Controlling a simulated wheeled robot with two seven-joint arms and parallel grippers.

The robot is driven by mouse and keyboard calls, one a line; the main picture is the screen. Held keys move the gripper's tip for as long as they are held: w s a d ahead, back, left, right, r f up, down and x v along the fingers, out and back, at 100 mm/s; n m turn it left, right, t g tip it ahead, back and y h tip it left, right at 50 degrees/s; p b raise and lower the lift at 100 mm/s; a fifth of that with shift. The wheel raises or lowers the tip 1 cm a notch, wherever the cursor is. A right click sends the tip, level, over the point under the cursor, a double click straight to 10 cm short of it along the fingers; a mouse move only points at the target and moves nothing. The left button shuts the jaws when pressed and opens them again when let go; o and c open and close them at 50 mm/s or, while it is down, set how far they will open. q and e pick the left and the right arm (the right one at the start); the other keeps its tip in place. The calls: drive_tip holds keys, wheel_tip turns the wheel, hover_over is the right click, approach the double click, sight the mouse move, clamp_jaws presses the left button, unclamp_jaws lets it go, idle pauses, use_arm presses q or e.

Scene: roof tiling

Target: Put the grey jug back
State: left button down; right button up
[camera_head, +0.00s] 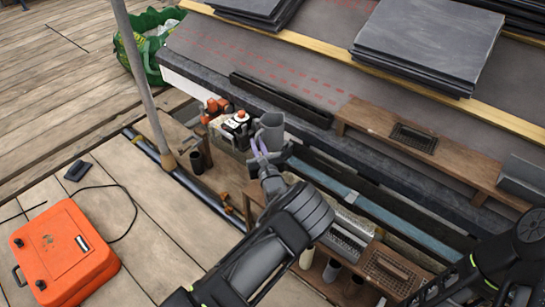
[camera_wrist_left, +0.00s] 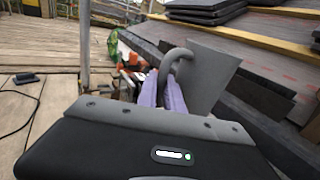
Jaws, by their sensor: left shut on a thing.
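The grey jug (camera_wrist_left: 208,75) is in the left wrist view, upright or slightly tilted, with its curved handle toward my gripper. It also shows small in the head view (camera_head: 271,131), near the middle. My left gripper (camera_head: 262,153) has purple fingers and is shut on the jug's handle. In the left wrist view the fingers (camera_wrist_left: 164,90) meet at the handle. The jug hangs over the area beside the roof edge; whether it touches anything below cannot be told. My right arm shows at the lower right of the head view, but its gripper's fingers are not visible.
A wooden shelf (camera_head: 382,123) with a dark grate lies right of the jug. An orange and white tool (camera_head: 237,126) stands just left of it. A slanted pole (camera_head: 142,77) rises at left. Slate stacks (camera_head: 428,42) lie on the roof. An orange case (camera_head: 62,252) sits on the planks.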

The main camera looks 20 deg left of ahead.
use_arm(q)
drive_tip(key=s+d+r, duration=0.2)
drive_tip(key=r, duration=0.6)
drive_tip(key=s+d+r, duration=0.1)
drive_tip(key=s+r, duration=0.1)
drive_tip(key=r, duration=0.6)
drive_tip(key=s+d+r+m+t+h, duration=0.2)
drive_tip(key=s+d+r+h, duration=0.3)
drive_tip(key=s+d+r, duration=0.3)
drive_tip(key=s+m, duration=0.1)
drive_tip(key=s, duration=0.1)
drive_tip(key=shift+s+d+m, duration=0.15)
drive_tip(key=shift+s+m, duration=0.15)
drive_tip(key=shift+s, duration=0.05)
drive_tip(key=shift+r, duration=0.1)
